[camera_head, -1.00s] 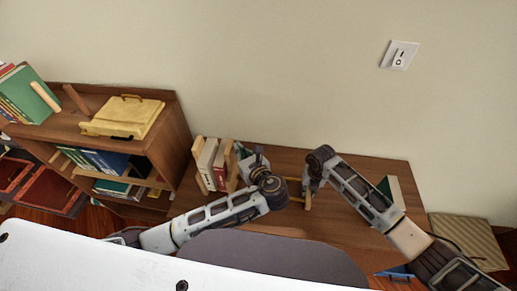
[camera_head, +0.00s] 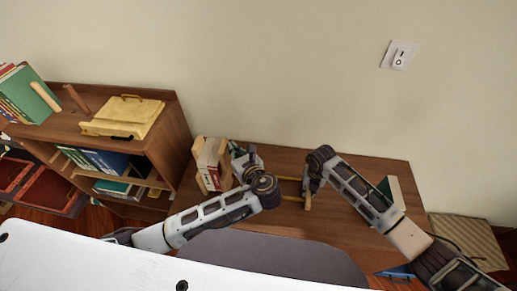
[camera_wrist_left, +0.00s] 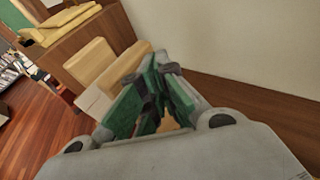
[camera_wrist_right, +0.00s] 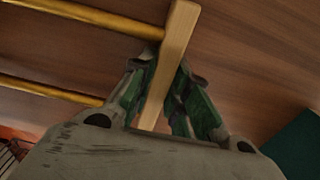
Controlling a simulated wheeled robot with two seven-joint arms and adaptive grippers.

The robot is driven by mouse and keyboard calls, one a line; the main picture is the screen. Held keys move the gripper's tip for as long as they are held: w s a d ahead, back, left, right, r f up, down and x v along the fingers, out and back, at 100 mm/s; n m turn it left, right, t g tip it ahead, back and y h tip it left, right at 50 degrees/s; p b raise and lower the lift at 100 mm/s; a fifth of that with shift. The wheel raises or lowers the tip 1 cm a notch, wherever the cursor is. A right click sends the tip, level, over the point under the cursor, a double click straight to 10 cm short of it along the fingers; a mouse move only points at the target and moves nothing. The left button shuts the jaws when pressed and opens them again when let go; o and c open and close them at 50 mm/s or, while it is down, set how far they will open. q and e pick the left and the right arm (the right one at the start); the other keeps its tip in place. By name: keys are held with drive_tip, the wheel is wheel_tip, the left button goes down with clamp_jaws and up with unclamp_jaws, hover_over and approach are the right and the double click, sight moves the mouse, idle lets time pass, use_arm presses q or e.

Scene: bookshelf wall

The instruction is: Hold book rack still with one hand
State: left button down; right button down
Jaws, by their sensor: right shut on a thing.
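The wooden book rack has an end bar and two yellow rods (camera_wrist_right: 70,95). My right gripper (camera_wrist_right: 160,85) is shut on the right end bar (camera_wrist_right: 180,30) of the rack; in the head view this gripper (camera_head: 308,192) is at the rack's right end. Several books (camera_head: 211,163) stand at the rack's left end. My left gripper (camera_head: 242,158) is right beside these books, on their right. In the left wrist view its fingers (camera_wrist_left: 157,72) lean toward each other near the pale books (camera_wrist_left: 92,62). I cannot tell whether they touch anything.
The brown desk (camera_head: 345,222) carries the rack, with a green book (camera_head: 389,190) at its right. A wooden shelf (camera_head: 172,143) with books and a yellow tray (camera_head: 124,117) stands at left. The wall (camera_head: 290,80) is close behind the desk.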

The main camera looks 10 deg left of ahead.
use_arm(q)
drive_tip(key=shift+d, duration=2.35)
drive_tip(key=v, duration=1.2)
use_arm(e)
drive_tip(key=c, duration=1.3)
unclamp_jaws()
drive_tip(key=shift+r, duration=0.1)
drive_tip(key=shift+r, duration=5.9)
